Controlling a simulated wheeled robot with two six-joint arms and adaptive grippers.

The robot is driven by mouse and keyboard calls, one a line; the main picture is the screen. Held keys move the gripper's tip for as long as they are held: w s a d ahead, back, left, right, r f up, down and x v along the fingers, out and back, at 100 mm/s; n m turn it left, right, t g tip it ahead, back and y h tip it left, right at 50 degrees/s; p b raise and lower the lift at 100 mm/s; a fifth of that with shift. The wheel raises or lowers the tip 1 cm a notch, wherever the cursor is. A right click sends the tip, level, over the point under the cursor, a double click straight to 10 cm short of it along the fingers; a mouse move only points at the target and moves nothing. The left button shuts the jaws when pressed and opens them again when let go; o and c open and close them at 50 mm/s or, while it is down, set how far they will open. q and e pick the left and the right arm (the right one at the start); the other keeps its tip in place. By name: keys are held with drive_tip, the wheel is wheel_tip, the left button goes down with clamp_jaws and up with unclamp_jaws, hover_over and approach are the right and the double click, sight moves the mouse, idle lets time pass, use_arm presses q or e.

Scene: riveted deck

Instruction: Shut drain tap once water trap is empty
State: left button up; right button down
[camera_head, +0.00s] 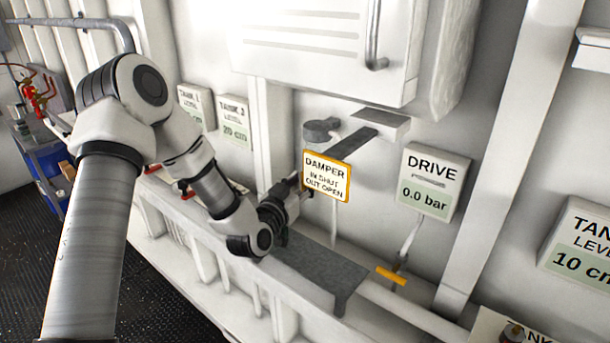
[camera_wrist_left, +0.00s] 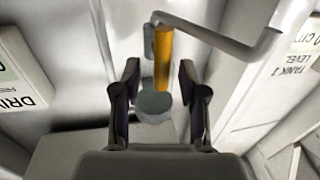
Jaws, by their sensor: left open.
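My left gripper (camera_head: 303,192) is at the DAMPER sign (camera_head: 328,176), beside its left edge. In the wrist view the left gripper (camera_wrist_left: 158,85) is open. A yellow-orange bar (camera_wrist_left: 162,60) stands between its fingers, apart from both, with a round grey end (camera_wrist_left: 154,105) below it. I cannot tell whether this bar is the drain tap. A separate orange lever (camera_head: 391,277) lies across a thin pipe under the DRIVE gauge (camera_head: 432,182), which reads 0.0 bar. No part is labelled as water trap or drain tap. My right gripper is not in view.
A grey shelf (camera_head: 318,268) lies below the gripper. A grey bracket (camera_head: 350,150) juts out above the sign, under a white cabinet (camera_head: 325,45). A bent grey pipe (camera_wrist_left: 235,45) passes close to the fingers. Tank level plates (camera_head: 234,122) hang on the wall.

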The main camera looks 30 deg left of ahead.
use_arm(q)
drive_tip(key=shift+w+a, duration=0.15)
drive_tip(key=shift+w, duration=0.1)
drive_tip(key=shift+c, duration=1.3)
drive_tip(key=shift+s, duration=0.1)
clamp_jaws()
